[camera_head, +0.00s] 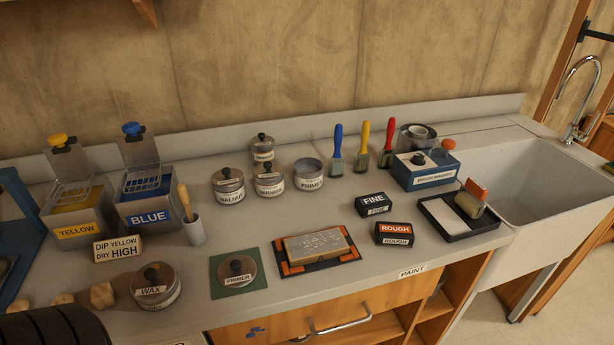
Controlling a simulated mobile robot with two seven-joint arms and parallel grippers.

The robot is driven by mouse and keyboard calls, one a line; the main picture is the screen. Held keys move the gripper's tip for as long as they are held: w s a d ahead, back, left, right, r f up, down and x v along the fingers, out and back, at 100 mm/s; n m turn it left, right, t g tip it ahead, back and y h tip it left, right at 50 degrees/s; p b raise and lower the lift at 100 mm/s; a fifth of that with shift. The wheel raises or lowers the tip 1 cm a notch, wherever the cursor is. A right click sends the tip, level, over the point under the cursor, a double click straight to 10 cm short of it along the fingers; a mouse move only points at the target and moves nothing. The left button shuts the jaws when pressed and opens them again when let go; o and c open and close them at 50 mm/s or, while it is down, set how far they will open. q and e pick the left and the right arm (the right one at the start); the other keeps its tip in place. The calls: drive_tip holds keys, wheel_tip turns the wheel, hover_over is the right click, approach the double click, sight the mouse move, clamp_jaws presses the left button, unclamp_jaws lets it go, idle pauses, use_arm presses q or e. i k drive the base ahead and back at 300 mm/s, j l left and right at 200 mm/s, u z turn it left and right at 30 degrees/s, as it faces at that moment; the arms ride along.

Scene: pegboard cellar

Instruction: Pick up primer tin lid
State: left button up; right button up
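The primer tin lid (246,281) is a round grey metal disc with a dark knob and a "PRIMER" label. It lies flat on a green square mat (217,291) near the counter's front. The primer tin (309,184) stands open behind it, towards the back of the counter, with no lid on it. Neither of my grippers shows in the head view. A dark ribbed shape fills the bottom left corner; I cannot tell if it is part of my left arm.
A lidded wax tin (157,296) stands left of the mat, and a block on an orange-edged tray (350,252) lies right. Lidded tins, including walnut (228,189), stand behind. Yellow and blue dip tanks (149,214) are at left; a sink (540,185) is at right.

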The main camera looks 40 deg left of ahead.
sight(237, 271)
drive_tip(key=u, duration=1.65)
